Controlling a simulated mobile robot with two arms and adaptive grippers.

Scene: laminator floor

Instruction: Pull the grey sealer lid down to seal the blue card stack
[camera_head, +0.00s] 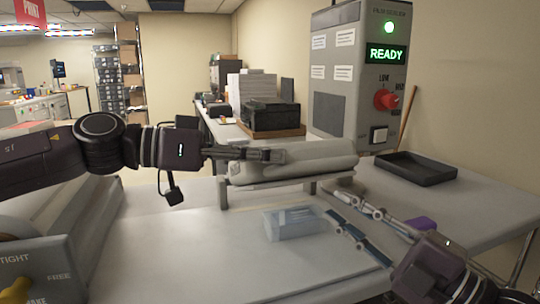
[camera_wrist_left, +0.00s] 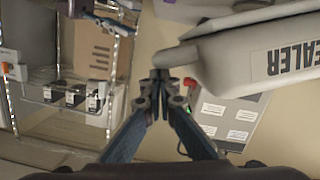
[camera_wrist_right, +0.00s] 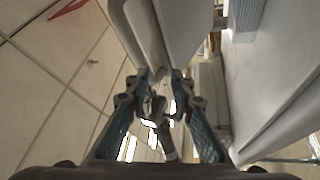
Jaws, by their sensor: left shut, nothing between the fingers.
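The grey sealer lid (camera_head: 310,158) is at the back of the table in the head view, above a low stand. Its lettered face, reading "EALER", fills the upper right of the left wrist view (camera_wrist_left: 260,55). The blue card stack (camera_head: 292,223) is a pale, translucent block on the table in front of the stand. My left gripper (camera_head: 282,156) is shut and empty, with its tips beside the left part of the lid; I cannot tell whether they touch it. My right gripper (camera_head: 330,201) is open and empty, its fingers reaching from the lower right to the right of the stack.
A control box (camera_head: 340,110) with a green READY display and red knob (camera_head: 386,99) stands behind. A black tray (camera_head: 416,168) lies at the right. A purple object (camera_head: 420,223) is by my right gripper. A panel with a yellow knob (camera_head: 15,289) is at the lower left.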

